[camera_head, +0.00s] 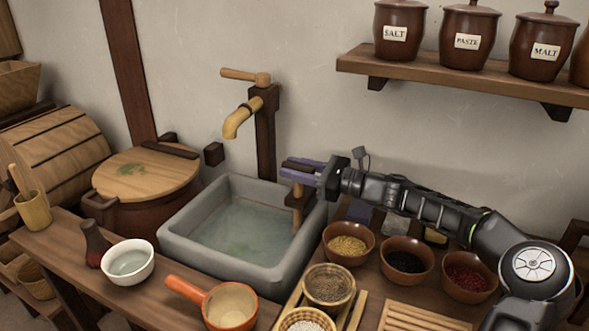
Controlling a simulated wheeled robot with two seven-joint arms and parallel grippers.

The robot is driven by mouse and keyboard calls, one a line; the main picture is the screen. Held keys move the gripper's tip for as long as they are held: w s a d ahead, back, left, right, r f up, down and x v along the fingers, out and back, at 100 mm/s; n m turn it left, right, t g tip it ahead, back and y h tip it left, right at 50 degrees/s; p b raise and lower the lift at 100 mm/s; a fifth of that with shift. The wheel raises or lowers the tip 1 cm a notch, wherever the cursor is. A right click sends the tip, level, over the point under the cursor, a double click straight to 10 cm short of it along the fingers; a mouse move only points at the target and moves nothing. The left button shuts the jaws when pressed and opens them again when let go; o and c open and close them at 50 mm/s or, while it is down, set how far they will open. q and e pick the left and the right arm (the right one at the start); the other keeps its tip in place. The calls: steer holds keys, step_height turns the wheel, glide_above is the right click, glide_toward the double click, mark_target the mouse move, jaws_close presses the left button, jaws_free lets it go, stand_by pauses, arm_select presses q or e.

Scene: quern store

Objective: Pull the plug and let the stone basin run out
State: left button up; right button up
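The grey stone basin (178,251) stands in the middle, with greenish, clear water (240,228) in it. At its back right corner a pale wooden stem (297,215) goes down towards the water, beside a brown wooden block (300,199) at the rim. The stem looks like the plug's; its lower end is not clear to see. My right gripper (291,169) reaches in from the right above this corner. My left gripper is not in view.
A wooden tap (243,112) rises behind the basin. Bowls of grain and spice (348,245) stand right of it, under my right arm. A white bowl (128,262) and an orange-handled pan (229,305) stand in front. A shelf with jars (460,72) hangs upper right.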

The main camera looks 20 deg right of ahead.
jaws_close()
steer(key=shift+d, duration=0.1)
stand_by(0.9)
